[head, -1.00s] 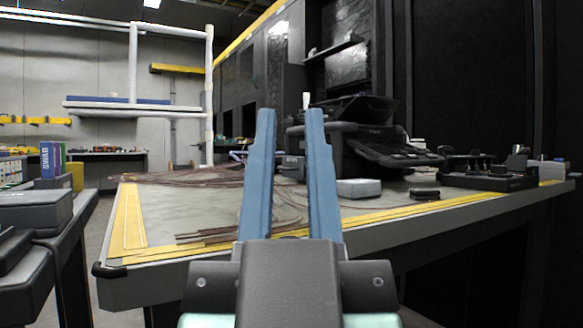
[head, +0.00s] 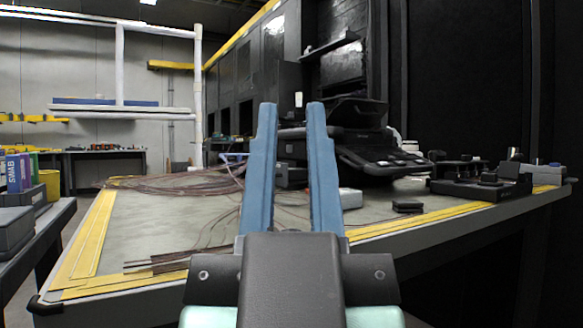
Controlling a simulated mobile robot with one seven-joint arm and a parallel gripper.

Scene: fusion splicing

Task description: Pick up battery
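My gripper (head: 292,112) points forward over the near part of the workbench (head: 130,226), with its two blue fingers apart and nothing between them. I cannot tell for sure which thing is the battery. A small light grey box (head: 350,198) lies on the bench just right of the right finger, partly hidden by it. A small flat black block (head: 407,206) lies further right, near the yellow-taped front edge. Both are apart from the fingers.
A large black machine (head: 365,150) stands at the back of the bench. A black tool holder (head: 480,182) sits at the right end. Thin brown cables (head: 180,183) lie across the left part. A side table (head: 32,242) with grey cases stands at far left.

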